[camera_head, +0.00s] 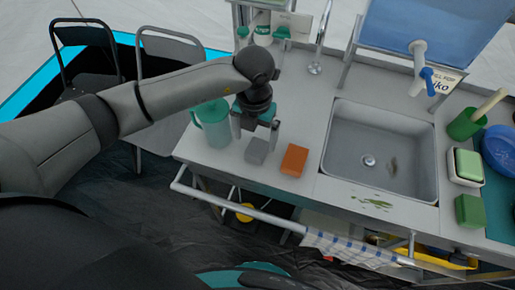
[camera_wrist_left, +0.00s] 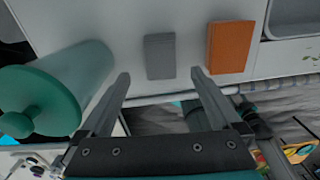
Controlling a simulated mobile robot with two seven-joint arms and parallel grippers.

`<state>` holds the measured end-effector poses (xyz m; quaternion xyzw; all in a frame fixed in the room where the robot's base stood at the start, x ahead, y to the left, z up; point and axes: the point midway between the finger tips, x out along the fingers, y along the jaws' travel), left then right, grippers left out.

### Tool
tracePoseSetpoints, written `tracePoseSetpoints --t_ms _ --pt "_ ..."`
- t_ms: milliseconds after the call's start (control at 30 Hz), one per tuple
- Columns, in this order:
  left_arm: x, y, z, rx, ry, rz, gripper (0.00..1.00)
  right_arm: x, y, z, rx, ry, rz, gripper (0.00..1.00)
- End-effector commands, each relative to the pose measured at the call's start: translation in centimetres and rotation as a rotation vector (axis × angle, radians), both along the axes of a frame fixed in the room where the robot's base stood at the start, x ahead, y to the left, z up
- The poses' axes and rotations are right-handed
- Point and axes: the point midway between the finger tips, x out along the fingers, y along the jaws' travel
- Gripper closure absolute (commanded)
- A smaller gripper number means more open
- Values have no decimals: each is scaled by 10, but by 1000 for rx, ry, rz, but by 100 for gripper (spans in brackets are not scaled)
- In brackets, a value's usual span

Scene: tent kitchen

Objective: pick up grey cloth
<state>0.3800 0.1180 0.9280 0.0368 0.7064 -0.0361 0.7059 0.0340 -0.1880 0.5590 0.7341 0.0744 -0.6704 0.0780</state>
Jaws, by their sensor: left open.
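The grey cloth (camera_head: 256,151) is a small folded block lying on the countertop near its front edge. It also shows in the left wrist view (camera_wrist_left: 160,55), between and just beyond the fingertips. My left gripper (camera_head: 263,138) is above the counter at the cloth, with its fingers apart and nothing held. In the left wrist view the open fingers (camera_wrist_left: 159,73) are on either side of the cloth's near end, with gaps on both sides. My right gripper is in neither view.
An orange block (camera_head: 294,160) lies close to the right of the cloth. A teal pitcher (camera_head: 213,126) stands close on the left. The sink (camera_head: 378,150) is further right. A rail (camera_head: 250,208) with a striped towel (camera_head: 350,250) runs along the counter's front.

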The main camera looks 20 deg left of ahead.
Motion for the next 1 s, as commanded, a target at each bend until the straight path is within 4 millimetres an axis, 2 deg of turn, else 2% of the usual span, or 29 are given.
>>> tracePoseSetpoints --t_ms 167,433,733,1000 --pt "0 -1 -13 0 2 -1 3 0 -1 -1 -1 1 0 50" --pt "3 -4 -50 -1 1 0 3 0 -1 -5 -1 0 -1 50" --pt "4 -3 -55 -1 -1 -1 3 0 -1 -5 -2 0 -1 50" --pt "4 -3 -55 -1 -1 -1 32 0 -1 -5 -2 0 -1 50"
